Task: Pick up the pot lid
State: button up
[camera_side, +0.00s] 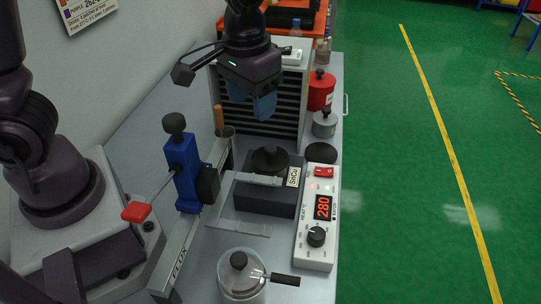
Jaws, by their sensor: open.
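The pot lid (270,161) is a dark round disc with a black knob on top. It sits on the dark block-shaped solder pot (263,200), which has an "SnCu" tag, near the middle of the picture. My gripper (251,101) has blue fingertips and is open with nothing between them. It hangs above the pot lid in the picture, in front of the slatted cabinet and apart from the lid.
A blue clamp (183,172) with a red-tipped lever stands left of the pot. A white heater controller (318,220) reading 280 is at its right. A glass jar (240,283) stands in front. Red (320,92) and grey (325,124) canisters stand at the back right.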

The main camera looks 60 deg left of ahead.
aim_at(271, 147)
jog(key=w+f+n, duration=0.1)
jog(key=f, duration=0.3)
jog(key=w+f, duration=0.1)
jog(key=f, duration=0.4)
jog(key=w+f+n, duration=0.1)
jog(key=w+f, duration=0.1)
jog(key=f, duration=0.2)
jog(key=shift+a+f+n+t, duration=0.15)
jog(key=shift+n+t, duration=0.15)
jog(key=shift+c, duration=0.5)
jog(key=c, duration=0.9)
